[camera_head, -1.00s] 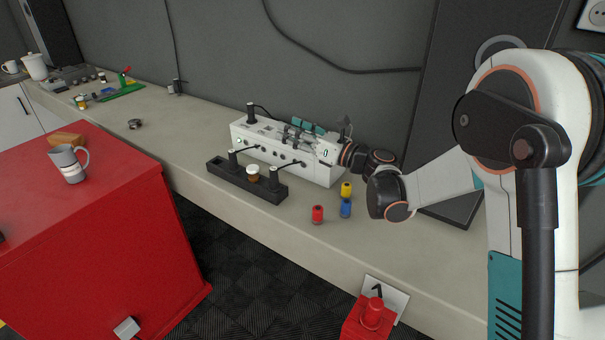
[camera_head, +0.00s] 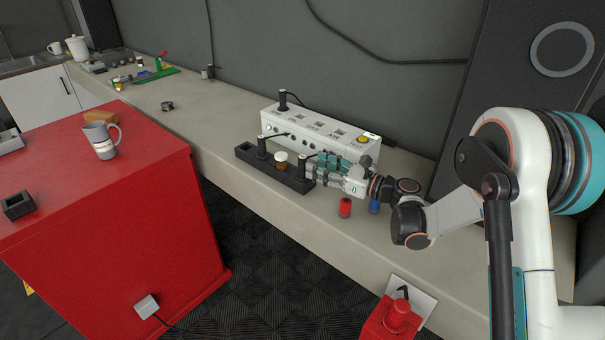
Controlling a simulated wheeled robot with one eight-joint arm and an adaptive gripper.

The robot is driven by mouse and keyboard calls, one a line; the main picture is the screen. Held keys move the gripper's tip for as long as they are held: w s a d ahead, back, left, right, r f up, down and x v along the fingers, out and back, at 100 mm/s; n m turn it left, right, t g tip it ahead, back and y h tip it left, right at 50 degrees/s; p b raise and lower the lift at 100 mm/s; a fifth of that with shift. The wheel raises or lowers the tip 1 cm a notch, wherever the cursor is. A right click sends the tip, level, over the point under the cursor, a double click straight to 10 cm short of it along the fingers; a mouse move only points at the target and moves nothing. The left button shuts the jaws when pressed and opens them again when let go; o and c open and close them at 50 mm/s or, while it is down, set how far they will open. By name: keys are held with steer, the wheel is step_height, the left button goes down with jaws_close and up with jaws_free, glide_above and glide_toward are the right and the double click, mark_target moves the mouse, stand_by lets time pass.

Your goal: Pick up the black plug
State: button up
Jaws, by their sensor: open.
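A black holder block (camera_head: 244,154) stands on the bench in front of a white socket box (camera_head: 268,121). One black plug (camera_head: 262,146) stands upright in the holder's left part. Another black plug (camera_head: 303,168) stands at the holder's right end. A third black plug (camera_head: 283,101) stands upright on top of the white box at its left end. My gripper (camera_head: 313,168) is open, lying low and pointing left, with its fingertips right beside the right-end plug. I cannot tell whether the plug is between the fingers. A brown jar with a white lid (camera_head: 281,162) stands between the two holder plugs.
A red cylinder (camera_head: 345,207) and a blue one (camera_head: 374,205) stand on the bench just below my wrist. A red cabinet (camera_head: 130,210) with a grey mug (camera_head: 101,140) is at the left. The bench (camera_head: 215,135) left of the holder is mostly clear.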

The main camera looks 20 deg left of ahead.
mark_target(306, 161)
steer(key=b+x, duration=0.2)
steer(key=x, duration=0.4)
steer(key=shift+w+a, duration=0.1)
steer(key=shift+w, duration=0.05)
jaws_close()
